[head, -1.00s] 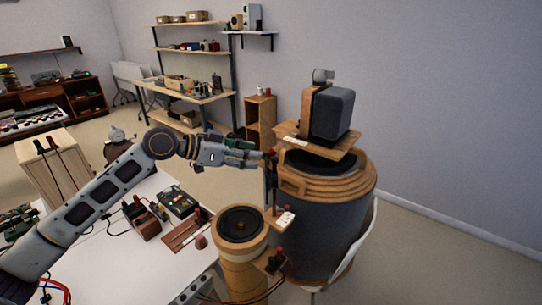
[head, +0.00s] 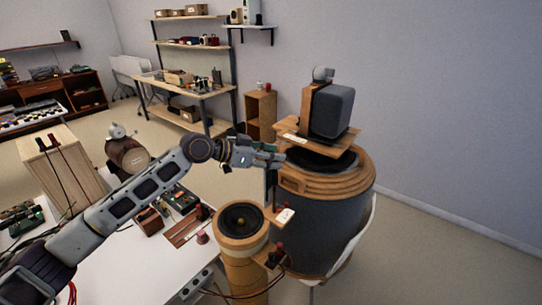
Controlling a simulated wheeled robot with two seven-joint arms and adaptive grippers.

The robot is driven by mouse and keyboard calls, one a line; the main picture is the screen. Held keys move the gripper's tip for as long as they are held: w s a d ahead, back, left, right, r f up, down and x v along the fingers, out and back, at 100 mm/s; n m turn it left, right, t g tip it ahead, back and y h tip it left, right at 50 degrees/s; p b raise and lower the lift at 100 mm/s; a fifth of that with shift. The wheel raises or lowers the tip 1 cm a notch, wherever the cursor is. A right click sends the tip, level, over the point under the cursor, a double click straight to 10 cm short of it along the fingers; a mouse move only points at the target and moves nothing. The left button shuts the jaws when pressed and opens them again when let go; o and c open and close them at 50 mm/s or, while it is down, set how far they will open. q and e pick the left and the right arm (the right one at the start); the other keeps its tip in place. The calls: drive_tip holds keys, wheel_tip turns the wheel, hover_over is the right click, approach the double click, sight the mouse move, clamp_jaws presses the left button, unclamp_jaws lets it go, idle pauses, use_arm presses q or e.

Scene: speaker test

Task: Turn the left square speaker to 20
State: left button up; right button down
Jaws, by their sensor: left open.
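A dark grey square-faced speaker (head: 332,110) stands on a wooden board (head: 340,141) on top of a large round drum-like speaker (head: 325,215). A pale wooden box (head: 52,178) with red and black posts and wires on top stands at the left of the table. I cannot tell which of these is the named left square speaker, and no dial reading is legible. My left gripper (head: 281,160) is open, beside the upper left edge of the large round speaker, below and left of the wooden board. Its fingertips are small and partly blend with the speaker behind. My right gripper is not in view.
A smaller round speaker (head: 241,221) on a wooden cylinder stands in front of the large one. The white table (head: 125,265) holds circuit boards and small boxes. Shelves (head: 185,75) stand at the back. Floor is free at the right.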

use_arm(q)
drive_tip(key=shift+c, duration=0.7)
clamp_jaws()
